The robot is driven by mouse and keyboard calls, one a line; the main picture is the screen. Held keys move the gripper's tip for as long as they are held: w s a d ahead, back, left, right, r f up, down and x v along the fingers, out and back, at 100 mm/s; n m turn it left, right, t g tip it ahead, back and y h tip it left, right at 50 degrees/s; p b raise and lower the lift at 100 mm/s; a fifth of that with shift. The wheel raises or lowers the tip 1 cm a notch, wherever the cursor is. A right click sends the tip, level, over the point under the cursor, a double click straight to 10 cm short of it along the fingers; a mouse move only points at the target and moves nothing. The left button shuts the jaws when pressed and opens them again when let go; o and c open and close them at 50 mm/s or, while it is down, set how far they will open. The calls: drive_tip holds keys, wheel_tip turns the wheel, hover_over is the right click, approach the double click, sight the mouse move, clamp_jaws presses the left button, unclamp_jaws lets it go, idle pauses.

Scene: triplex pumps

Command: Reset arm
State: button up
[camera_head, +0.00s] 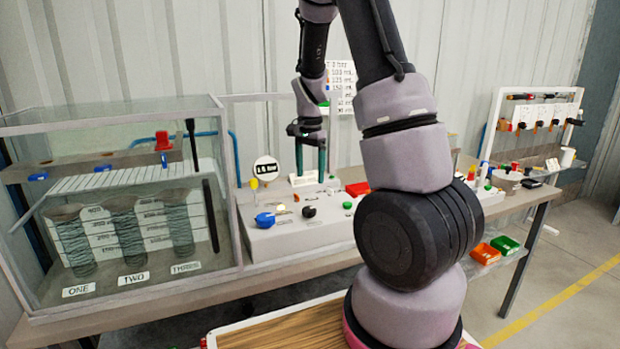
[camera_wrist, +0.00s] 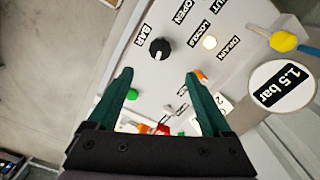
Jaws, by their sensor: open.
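My gripper (camera_head: 311,158) hangs above the grey control panel (camera_head: 300,240), fingers pointing down. In the wrist view my gripper (camera_wrist: 157,85) has its two green fingers wide apart with nothing between them but the panel face below. A black knob (camera_wrist: 159,49) lies beyond the fingertips, and a white button (camera_wrist: 209,42) is to its right. A round "1.5 bar" sign (camera_wrist: 283,88) stands at the right of the wrist view; the sign also shows left of the gripper in the head view (camera_head: 265,169). My arm hides part of the bench.
A glass tank (camera_head: 120,200) with three coiled columns labelled ONE, TWO and THREE stands at the left. A blue knob (camera_head: 265,220) and a red block (camera_head: 357,188) are on the panel. A rack (camera_head: 535,125) stands behind.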

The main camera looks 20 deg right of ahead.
idle(0.3)
drive_tip(key=s+a+r+n+t+y, duration=0.1)
drive_tip(key=s+a+r+n+t, duration=0.1)
drive_tip(key=s+r, duration=0.45)
drive_tip(key=s+a+r+n+t+y, duration=0.1)
drive_tip(key=s+a+r+n+t, duration=0.15)
drive_tip(key=r, duration=0.75)
drive_tip(key=s+a+r+n+t, duration=0.1)
drive_tip(key=s+a+r+n, duration=0.1)
drive_tip(key=s, duration=0.4)
drive_tip(key=s+a+r+n+t, duration=0.1)
drive_tip(key=s+r+n, duration=0.1)
drive_tip(key=s+r, duration=0.2)
drive_tip(key=s, duration=0.3)
drive_tip(key=shift+s+a+r+t, duration=0.15)
drive_tip(key=shift+a+r+t, duration=0.2)
drive_tip(key=shift+r, duration=0.05)
idle(1.9)
